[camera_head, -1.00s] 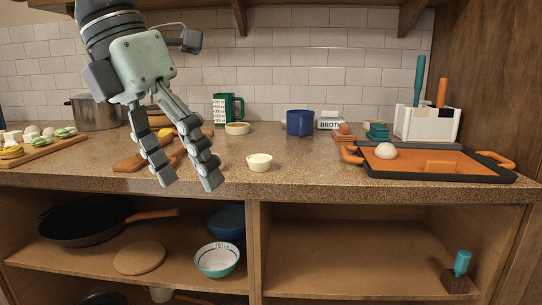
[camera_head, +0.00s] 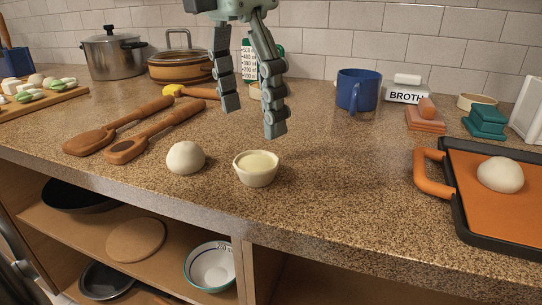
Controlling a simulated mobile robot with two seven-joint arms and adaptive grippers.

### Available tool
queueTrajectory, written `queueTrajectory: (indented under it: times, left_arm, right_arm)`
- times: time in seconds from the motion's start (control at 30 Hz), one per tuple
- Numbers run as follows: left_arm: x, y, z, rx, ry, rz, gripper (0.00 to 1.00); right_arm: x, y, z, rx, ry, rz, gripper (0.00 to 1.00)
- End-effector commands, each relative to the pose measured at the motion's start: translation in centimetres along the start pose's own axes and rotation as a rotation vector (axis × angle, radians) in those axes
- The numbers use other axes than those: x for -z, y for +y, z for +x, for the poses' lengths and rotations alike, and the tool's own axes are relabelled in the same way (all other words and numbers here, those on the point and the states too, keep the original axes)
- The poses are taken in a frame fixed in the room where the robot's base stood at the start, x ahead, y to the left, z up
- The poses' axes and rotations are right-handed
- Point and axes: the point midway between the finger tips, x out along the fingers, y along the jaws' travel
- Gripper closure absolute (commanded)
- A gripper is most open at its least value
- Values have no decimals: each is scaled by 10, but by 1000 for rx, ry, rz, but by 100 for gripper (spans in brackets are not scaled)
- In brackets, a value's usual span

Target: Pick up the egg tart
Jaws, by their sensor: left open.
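A small pale cup-shaped tart with a creamy yellow filling (camera_head: 256,168), which looks like the egg tart, stands upright on the speckled counter near its front edge. My left gripper (camera_head: 251,120) comes in from the top of the view, fingers pointing down, open and empty. Its fingertips appear above and behind the tart, apart from it. A small tan round dish (camera_head: 255,93) is mostly hidden behind the fingers. My right gripper is not in view.
A white dough ball (camera_head: 186,158) sits just left of the tart. Wooden spoons (camera_head: 152,133) lie further left. A blue mug (camera_head: 357,90) stands behind right; a black-rimmed orange tray (camera_head: 465,200) is at right. Counter between tart and tray is clear.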

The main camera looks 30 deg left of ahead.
Motion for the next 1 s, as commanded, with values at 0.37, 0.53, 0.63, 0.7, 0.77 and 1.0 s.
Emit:
queueTrajectory:
  times: [0.37,0.53,0.63,0.7,0.77,1.0]
  left_arm:
    - [-2,5,50,5,3,0,26]
    - [-2,4,67,4,-1,0,26]
    - [-2,4,69,4,-1,0,26]
    - [-2,4,69,4,-2,-1,26]
    - [-2,4,69,4,-2,-1,26]
    - [-2,4,68,3,-2,-1,53]
  right_arm:
    - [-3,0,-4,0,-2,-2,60]
    - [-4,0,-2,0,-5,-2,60]
    - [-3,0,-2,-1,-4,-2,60]
    - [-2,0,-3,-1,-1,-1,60]
    - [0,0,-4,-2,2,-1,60]
    - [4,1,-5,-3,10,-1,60]
